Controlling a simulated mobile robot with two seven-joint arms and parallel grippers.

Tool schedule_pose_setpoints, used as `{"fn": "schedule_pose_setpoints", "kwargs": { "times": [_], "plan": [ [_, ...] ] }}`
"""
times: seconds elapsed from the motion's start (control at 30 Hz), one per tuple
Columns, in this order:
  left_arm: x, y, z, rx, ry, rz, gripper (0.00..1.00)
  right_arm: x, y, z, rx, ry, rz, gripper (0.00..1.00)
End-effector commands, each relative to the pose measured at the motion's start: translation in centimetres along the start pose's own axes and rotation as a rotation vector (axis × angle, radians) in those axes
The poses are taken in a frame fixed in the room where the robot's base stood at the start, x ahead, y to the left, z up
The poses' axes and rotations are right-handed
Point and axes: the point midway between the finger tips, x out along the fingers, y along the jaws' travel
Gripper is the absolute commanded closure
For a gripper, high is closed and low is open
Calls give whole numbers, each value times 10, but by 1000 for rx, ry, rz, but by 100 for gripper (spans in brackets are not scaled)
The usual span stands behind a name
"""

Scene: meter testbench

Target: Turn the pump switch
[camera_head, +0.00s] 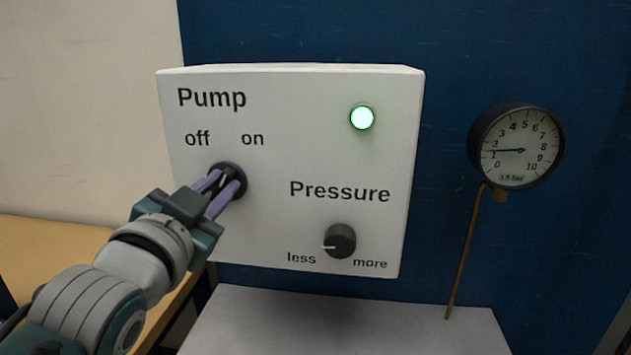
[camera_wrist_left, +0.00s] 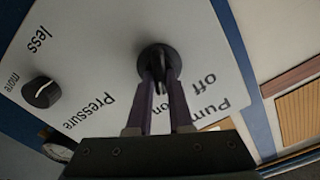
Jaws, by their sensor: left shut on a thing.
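The pump switch (camera_head: 230,180) is a round black knob on the white control box, below the words "off" and "on". My left gripper (camera_head: 226,186) is at the switch, with its purple fingers shut on the knob's grip. In the left wrist view the black switch (camera_wrist_left: 158,62) shows at the tips of the left gripper (camera_wrist_left: 158,84). The fingers partly hide the knob, so its exact pointer direction is hard to tell. A green lamp (camera_head: 362,118) on the box is lit. My right gripper is not in view.
The white box (camera_head: 280,140) also has a black pressure knob (camera_head: 340,241), lower right of the switch. A round gauge (camera_head: 517,148) on a thin copper pipe (camera_head: 466,250) hangs to the right; its needle is between 1 and 2. A light grey surface (camera_head: 340,325) lies below.

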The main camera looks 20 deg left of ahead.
Motion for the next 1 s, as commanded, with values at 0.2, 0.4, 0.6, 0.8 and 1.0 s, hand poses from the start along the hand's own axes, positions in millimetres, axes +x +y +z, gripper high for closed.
{"fn": "schedule_pose_setpoints", "kwargs": {
  "times": [0.2, 0.4, 0.6, 0.8, 1.0],
  "plan": [
    [0, 0, 1, 3, -2, 1, 68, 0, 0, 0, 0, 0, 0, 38],
    [0, 0, 0, 1, -1, 1, 51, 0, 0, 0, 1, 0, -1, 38],
    [-1, 0, 0, 1, -1, 1, 51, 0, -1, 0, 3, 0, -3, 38],
    [-22, 1, 1, 1, -3, 2, 51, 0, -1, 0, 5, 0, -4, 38],
    [-61, 1, 2, 1, -4, 2, 51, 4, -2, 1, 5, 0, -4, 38]
  ]
}}
